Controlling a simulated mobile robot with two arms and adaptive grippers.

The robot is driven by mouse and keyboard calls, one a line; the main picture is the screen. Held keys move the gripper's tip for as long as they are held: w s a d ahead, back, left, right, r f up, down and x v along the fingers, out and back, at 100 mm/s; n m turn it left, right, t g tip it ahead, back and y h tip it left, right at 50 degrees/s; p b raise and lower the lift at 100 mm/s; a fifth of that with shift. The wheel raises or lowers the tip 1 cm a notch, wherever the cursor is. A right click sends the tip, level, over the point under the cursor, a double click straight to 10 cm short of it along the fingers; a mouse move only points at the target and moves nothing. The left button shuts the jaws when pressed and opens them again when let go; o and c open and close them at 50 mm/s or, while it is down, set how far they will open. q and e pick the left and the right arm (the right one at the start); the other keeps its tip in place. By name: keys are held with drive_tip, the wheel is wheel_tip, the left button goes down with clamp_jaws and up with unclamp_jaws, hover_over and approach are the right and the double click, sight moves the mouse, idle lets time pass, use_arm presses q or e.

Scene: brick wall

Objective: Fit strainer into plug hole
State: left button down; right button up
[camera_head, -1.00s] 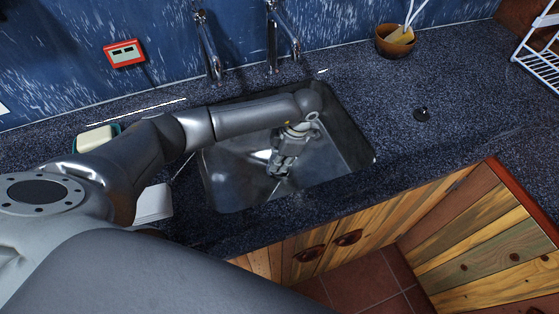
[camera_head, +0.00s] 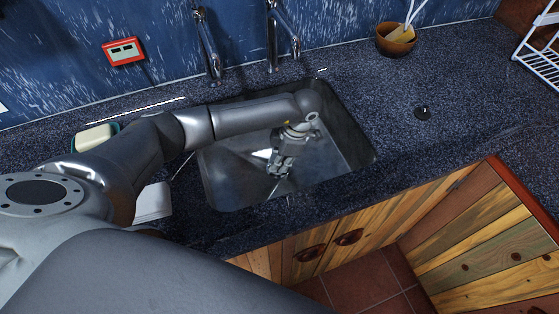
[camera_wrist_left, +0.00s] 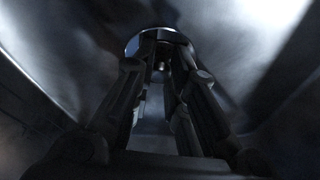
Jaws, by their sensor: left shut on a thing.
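The steel sink (camera_head: 335,150) is set in the dark speckled counter. My left gripper (camera_head: 276,173) reaches down into it, fingertips close to the sink floor. In the left wrist view the fingers (camera_wrist_left: 162,64) close together on a small knob at the middle of a round, shiny-rimmed metal piece (camera_wrist_left: 132,46), which looks like the strainer. The fingers cover much of it. The plug hole is hidden, and I cannot tell whether the strainer sits in it or just above it. My right gripper is not in view.
Two chrome taps (camera_head: 208,45) stand behind the sink. A small black stopper-like piece (camera_head: 422,112) lies on the counter to the right. A brown bowl (camera_head: 396,47) is at the back, a soap dish (camera_head: 82,147) at the left, a white rack (camera_head: 540,60) far right.

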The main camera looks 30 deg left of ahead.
use_arm(q)
drive_tip(key=c, duration=1.4)
unclamp_jaws()
drive_tip(key=shift+o, duration=0.5)
drive_tip(key=o, duration=0.4)
drive_tip(key=shift+r+p, duration=3.45)
drive_tip(key=shift+r, duration=1.55)
